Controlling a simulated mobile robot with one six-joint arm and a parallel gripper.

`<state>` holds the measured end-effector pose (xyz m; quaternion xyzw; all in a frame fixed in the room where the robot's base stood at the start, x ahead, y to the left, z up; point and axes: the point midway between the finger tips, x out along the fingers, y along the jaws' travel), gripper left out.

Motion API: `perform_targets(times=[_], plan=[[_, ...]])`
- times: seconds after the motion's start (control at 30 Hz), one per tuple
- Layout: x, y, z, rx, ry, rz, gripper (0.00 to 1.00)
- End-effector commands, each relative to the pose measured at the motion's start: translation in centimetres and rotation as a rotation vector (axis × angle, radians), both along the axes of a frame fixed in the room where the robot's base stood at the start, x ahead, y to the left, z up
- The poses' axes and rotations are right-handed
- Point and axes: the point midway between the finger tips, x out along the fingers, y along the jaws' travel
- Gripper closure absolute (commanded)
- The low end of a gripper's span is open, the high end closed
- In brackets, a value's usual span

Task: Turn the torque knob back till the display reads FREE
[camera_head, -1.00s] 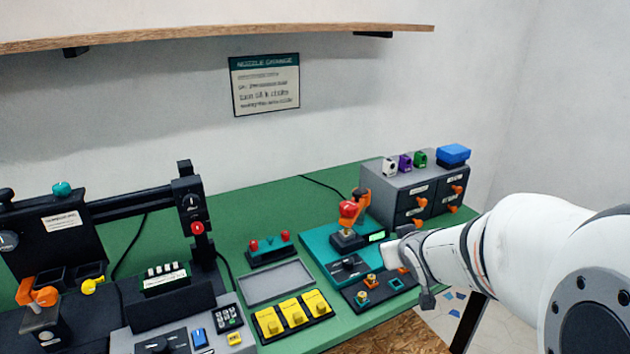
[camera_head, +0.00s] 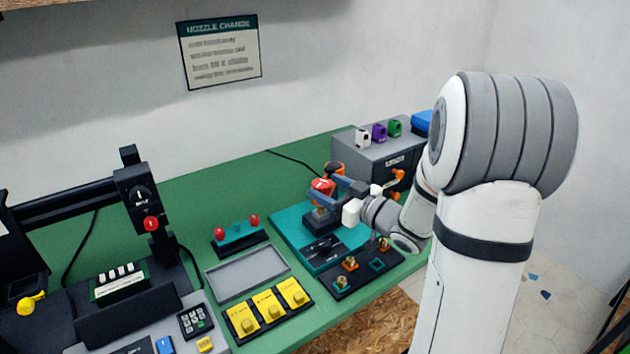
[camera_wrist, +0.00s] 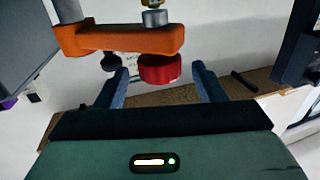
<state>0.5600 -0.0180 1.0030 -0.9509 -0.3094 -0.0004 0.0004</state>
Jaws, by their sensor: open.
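The red knob (camera_head: 322,185) sits on the teal station at the back right of the bench, by an orange arm (camera_head: 334,167). My gripper (camera_head: 328,189) is around it with blue fingers apart. In the wrist view the red knob (camera_wrist: 159,68) lies between the open fingertips (camera_wrist: 160,72), with a gap seen on each side, under the orange arm (camera_wrist: 120,40). I cannot tell how far it is turned. The station's display is hidden in the head view, and I cannot read any torque reading.
A grey drawer cabinet (camera_head: 362,152) stands behind my arm. A black tray with brass nozzles (camera_head: 349,263) lies in front of the station. A grey tray (camera_head: 248,275) and yellow blocks (camera_head: 268,307) are to the left. A wooden shelf (camera_head: 35,6) is above.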

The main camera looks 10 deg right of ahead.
Motion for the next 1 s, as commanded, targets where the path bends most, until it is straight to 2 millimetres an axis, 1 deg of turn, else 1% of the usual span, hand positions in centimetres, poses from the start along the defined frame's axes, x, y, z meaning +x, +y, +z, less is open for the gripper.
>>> perform_targets(times=[0.03,0.1,0.23,0.4,0.6,0.67,1.0], plan=[[0.7,0.7,0.0,0.0,0.001,0.004,0.37],[1.6,1.3,0.0,0.0,0.0,0.004,0.37],[2.8,2.1,0.0,-0.001,0.001,0.002,0.37],[3.4,2.6,0.0,-0.001,0.001,0.001,0.37],[3.4,2.6,0.0,-0.001,0.0,0.001,0.37],[3.4,2.6,0.0,-0.001,0.0,0.001,0.41],[3.4,2.7,0.0,-0.001,0.0,0.002,0.69]])
